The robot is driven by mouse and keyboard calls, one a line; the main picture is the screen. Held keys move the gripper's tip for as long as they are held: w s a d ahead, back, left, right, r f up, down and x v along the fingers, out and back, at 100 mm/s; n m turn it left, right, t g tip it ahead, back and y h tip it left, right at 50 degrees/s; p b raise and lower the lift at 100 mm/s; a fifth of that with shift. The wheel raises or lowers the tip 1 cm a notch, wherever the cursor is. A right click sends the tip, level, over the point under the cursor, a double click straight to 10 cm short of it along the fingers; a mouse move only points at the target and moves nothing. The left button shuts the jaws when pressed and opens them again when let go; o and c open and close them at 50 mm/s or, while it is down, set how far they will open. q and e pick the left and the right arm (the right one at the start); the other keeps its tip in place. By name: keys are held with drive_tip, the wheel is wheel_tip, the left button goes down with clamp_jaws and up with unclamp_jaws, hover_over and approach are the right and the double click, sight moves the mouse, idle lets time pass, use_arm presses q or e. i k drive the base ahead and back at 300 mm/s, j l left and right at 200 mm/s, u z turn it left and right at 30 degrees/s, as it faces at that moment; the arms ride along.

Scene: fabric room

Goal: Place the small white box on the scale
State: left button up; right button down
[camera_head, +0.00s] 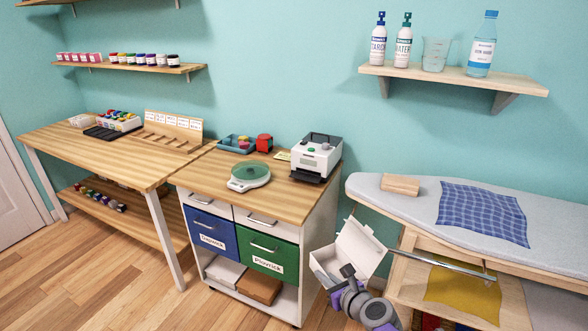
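The small white box (361,247) is at the lower middle right, with its lid tilted up and open. My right gripper (346,272) comes in from the bottom and is at the box's near side, with a dark finger over its wall. It appears shut on the box and holds it up in front of the gap between cabinet and ironing board; the arm hides part of the grip. The scale (249,176), white with a round green plate, stands on the wooden cabinet top, its plate empty. The box is right of and lower than the scale. My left gripper is not in view.
The cabinet top (215,178) also carries a white machine (316,157), a blue tray (236,144) and a red container (264,143). Free wood lies around the scale's front. The ironing board (400,207) is to the right, a wooden table (110,155) to the left.

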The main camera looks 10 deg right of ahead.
sight(244, 168)
drive_tip(key=j+z, duration=0.1)
drive_tip(key=z, duration=1.3)
drive_tip(key=j, duration=3.85)
drive_tip(key=i+z, duration=0.05)
drive_tip(key=i, duration=0.05)
